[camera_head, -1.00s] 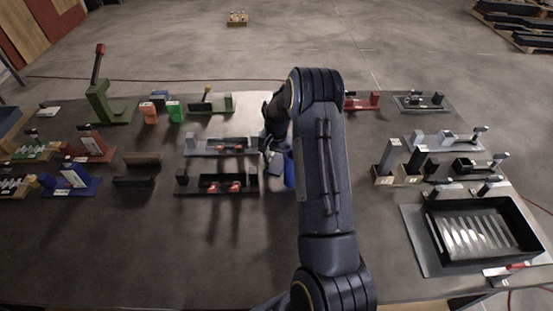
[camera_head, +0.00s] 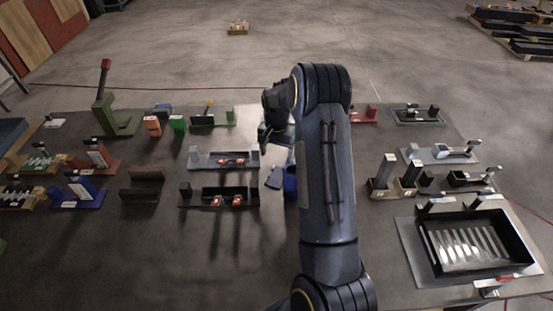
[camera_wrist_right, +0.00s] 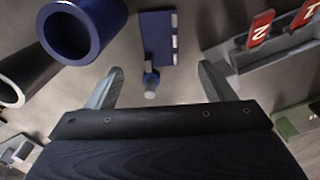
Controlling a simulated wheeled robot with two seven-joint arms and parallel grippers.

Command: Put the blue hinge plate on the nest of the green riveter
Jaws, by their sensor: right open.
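The blue hinge plate (camera_wrist_right: 157,40) lies flat on the table in the right wrist view, with a silver pin at its near end. It also shows in the head view (camera_head: 274,179), beside a blue cylinder. My right gripper (camera_wrist_right: 160,82) is open, its two fingers apart on either side of the plate's near end, not touching it. In the head view the right gripper (camera_head: 273,135) is partly hidden by my arm. The green riveter (camera_head: 115,122), with a red-tipped upright lever, stands at the back left of the table; its nest is too small to make out. My left gripper is not in view.
The hollow blue cylinder (camera_wrist_right: 75,30) stands close left of the plate in the wrist view. A grey fixture with red numbered tags (camera_wrist_right: 275,42) is on the right. A black fixture (camera_head: 220,200) lies left of the plate in the head view.

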